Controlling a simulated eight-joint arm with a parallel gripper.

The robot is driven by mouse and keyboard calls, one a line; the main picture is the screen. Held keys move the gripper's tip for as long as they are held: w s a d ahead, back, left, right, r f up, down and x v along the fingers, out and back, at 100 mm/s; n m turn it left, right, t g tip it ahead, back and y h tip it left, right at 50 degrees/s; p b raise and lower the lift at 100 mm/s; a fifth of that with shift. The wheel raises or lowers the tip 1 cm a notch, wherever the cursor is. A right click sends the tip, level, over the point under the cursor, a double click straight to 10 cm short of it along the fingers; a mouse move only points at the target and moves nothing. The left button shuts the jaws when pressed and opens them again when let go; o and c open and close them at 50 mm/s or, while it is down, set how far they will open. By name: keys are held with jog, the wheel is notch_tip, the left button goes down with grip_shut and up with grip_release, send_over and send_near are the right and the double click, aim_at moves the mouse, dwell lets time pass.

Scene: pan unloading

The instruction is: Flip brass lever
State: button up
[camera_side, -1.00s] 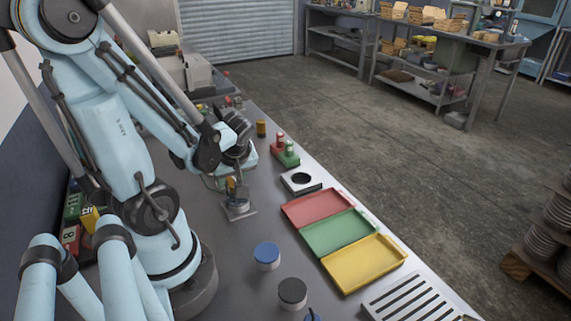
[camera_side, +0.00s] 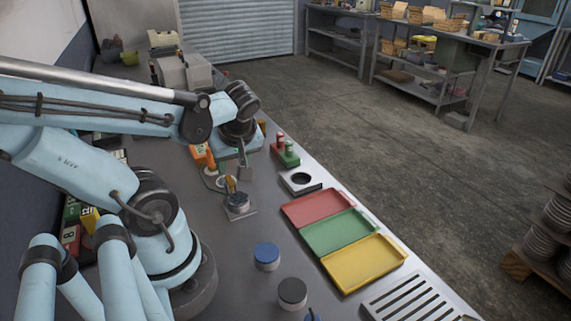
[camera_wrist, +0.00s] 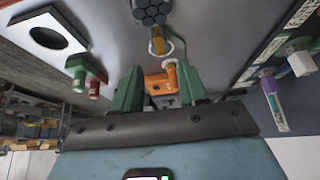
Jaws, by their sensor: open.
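The brass lever (camera_side: 230,184) stands up from a round grey mount (camera_side: 237,202) on a flat square plate. In the wrist view the lever (camera_wrist: 158,43) shows at the top middle, in front of the mount (camera_wrist: 150,12), with a pale ring around or behind it. My gripper (camera_side: 243,166) is above the bench, just beyond the lever. In the wrist view my gripper's green fingers (camera_wrist: 160,85) are apart, and the lever appears beyond their tips. I see no contact with the lever.
An orange device (camera_wrist: 160,83) shows between the fingers in the wrist view. Red (camera_side: 316,207), green and yellow trays lie nearer.

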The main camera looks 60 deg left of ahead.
jog(key=shift+v, duration=2.35)
jog(key=w+d+m+t+h, duration=0.5)
jog(key=w+d+m, duration=0.6)
jog(key=m, duration=0.7)
jog(key=shift+d+f+t+h, duration=0.2)
jog(key=shift+d+t+h, duration=0.1)
jog(key=shift+d+t, duration=0.65)
